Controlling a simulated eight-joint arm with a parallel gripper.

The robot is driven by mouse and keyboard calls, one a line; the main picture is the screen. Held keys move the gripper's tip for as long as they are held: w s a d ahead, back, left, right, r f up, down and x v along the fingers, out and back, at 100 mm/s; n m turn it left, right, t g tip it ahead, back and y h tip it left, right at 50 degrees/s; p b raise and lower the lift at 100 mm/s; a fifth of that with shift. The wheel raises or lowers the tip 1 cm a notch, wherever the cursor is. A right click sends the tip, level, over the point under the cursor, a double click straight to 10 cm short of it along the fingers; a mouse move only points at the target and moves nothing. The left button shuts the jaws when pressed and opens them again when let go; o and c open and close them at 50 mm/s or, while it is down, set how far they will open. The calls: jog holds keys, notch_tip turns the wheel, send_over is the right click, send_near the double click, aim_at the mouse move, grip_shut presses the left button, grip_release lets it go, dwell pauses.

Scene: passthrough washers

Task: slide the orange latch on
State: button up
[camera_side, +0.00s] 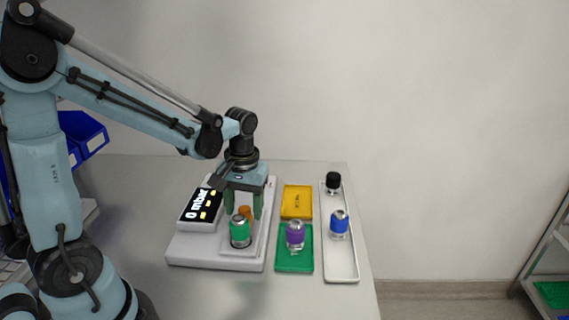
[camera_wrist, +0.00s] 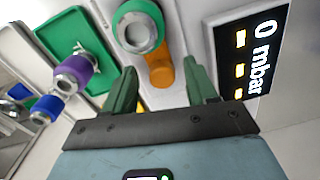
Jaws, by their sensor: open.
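The orange latch (camera_wrist: 160,72) sits on the white device beside a green-ringed washer (camera_wrist: 138,30). In the side view the latch (camera_side: 245,211) shows only in part, behind the green washer (camera_side: 240,231). My gripper (camera_side: 243,212) points down over the device, fingers apart. In the wrist view its two green fingers (camera_wrist: 162,82) are open, with the orange latch between and just beyond their tips. I cannot tell whether a finger touches it. The display (camera_side: 200,205) on the device reads 0 mbar.
A purple washer (camera_side: 295,235) stands on a green tray (camera_side: 294,262), with a yellow tray (camera_side: 297,202) behind it. A white tray (camera_side: 341,266) at the right holds a blue washer (camera_side: 339,222) and a black one (camera_side: 333,182). The table front is clear.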

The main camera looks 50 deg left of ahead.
aim_at(246, 211)
notch_tip(246, 211, up, 12)
jog(key=shift+w+d, duration=0.15)
jog(key=shift+d, duration=0.05)
dwell(0.4)
jog(key=s+d+f+m+t, duration=0.1)
jog(key=m+t, duration=0.1)
jog(key=s+d+f+m+t, duration=0.1)
jog(key=d+m+t, duration=0.1)
jog(key=s+d+f+m+t, duration=0.1)
jog(key=d+m+t, duration=0.1)
jog(key=shift+s+f, duration=0.1)
jog(key=shift+f, duration=0.25)
jog(key=shift+s+d+f+m+t, duration=0.15)
jog(key=shift+d+f+m+t, duration=0.3)
jog(key=shift+m+t, duration=0.2)
dwell(1.0)
